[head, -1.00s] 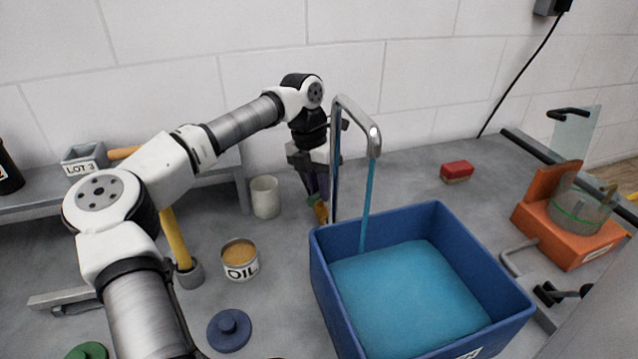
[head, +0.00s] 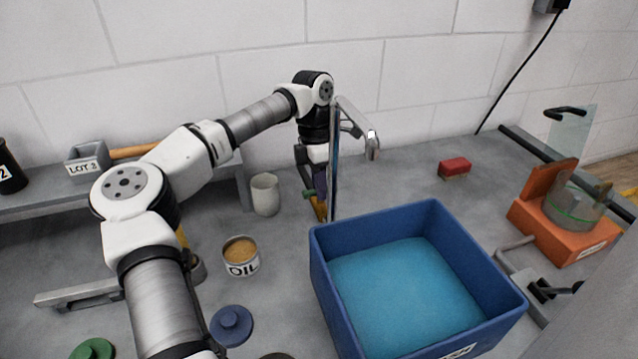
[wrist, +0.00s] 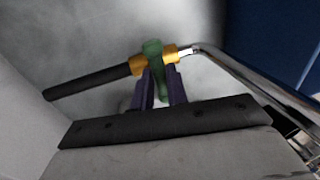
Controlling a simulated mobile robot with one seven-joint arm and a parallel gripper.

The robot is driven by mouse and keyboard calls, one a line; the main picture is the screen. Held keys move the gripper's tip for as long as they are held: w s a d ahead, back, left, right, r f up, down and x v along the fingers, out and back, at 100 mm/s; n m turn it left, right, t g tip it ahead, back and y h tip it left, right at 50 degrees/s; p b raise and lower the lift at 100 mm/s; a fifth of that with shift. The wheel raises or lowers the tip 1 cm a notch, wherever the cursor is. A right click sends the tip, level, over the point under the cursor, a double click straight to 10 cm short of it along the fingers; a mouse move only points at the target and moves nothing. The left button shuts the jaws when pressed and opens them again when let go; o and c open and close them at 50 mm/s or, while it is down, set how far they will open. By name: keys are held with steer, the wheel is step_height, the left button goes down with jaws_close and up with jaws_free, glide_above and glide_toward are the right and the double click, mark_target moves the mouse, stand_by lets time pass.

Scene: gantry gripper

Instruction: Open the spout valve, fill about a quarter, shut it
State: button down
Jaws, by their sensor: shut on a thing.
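The spout (head: 352,118) is a chrome pipe that rises from the bench and bends over the blue bin (head: 435,218). No stream falls from its mouth. The bin holds blue liquid (head: 410,292); its surface lies below the rim. In the wrist view, the valve has a green handle (wrist: 153,50) and brass fittings (wrist: 170,53) on the pipe. My gripper (wrist: 160,88) is shut on the green handle with its purple fingers. In the head view, my gripper (head: 319,190) is beside the upright pipe and partly hides the valve.
An oil tin (head: 241,256), a pale cup (head: 265,194) and a blue lid (head: 231,324) stand left of the bin. A red block (head: 454,168) lies behind it, and an orange stand (head: 560,225) is at the right. Bench around the red block is clear.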

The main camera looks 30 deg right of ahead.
steer(key=shift+r, duration=0.1)
stand_by(0.3)
steer(key=c, duration=1.4)
jaws_free()
steer(key=w+r, duration=0.1)
steer(key=r, duration=0.3)
steer(key=r+b, duration=0.1)
steer(key=r, duration=0.4)
steer(key=w+r, duration=0.1)
steer(key=r, duration=0.3)
steer(key=shift+w+d+r+b, duration=0.25)
steer(key=shift+w+d+b, duration=0.05)
steer(key=shift+d+b, duration=0.1)
